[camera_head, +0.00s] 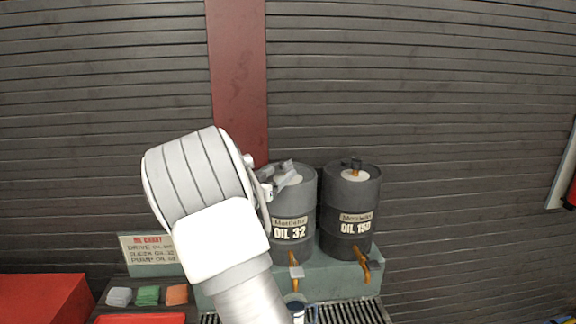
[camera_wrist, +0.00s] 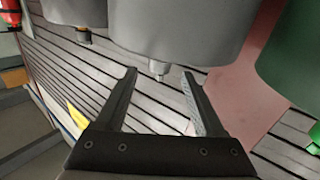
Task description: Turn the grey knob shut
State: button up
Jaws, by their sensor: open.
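The grey knob (camera_wrist: 158,68) is a small stub on the end of a large grey drum in the wrist view, which appears to be the OIL 32 drum (camera_head: 291,210) seen upside down. My gripper (camera_wrist: 159,76) is open, with one dark finger on each side of the knob and no clear contact. In the head view, my gripper (camera_head: 283,171) is at the top of the OIL 32 drum, largely hidden by my white arm. The knob cannot be told apart from the fingers there.
The OIL 150 drum (camera_head: 350,212) stands just right, with a dark fitting on top and a brass tap (camera_head: 362,265). A green drum (camera_wrist: 296,60) is at right in the wrist view. A red column (camera_head: 238,75) and slatted wall are behind. Coloured cloths (camera_head: 148,295) lie lower left.

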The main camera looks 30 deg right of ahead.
aim_at(285, 169)
jog(key=x, duration=0.5)
jog(key=shift+w+d+p, duration=0.15)
jog(key=shift+d+p, duration=0.2)
jog(key=shift+p, duration=0.05)
grip_shut()
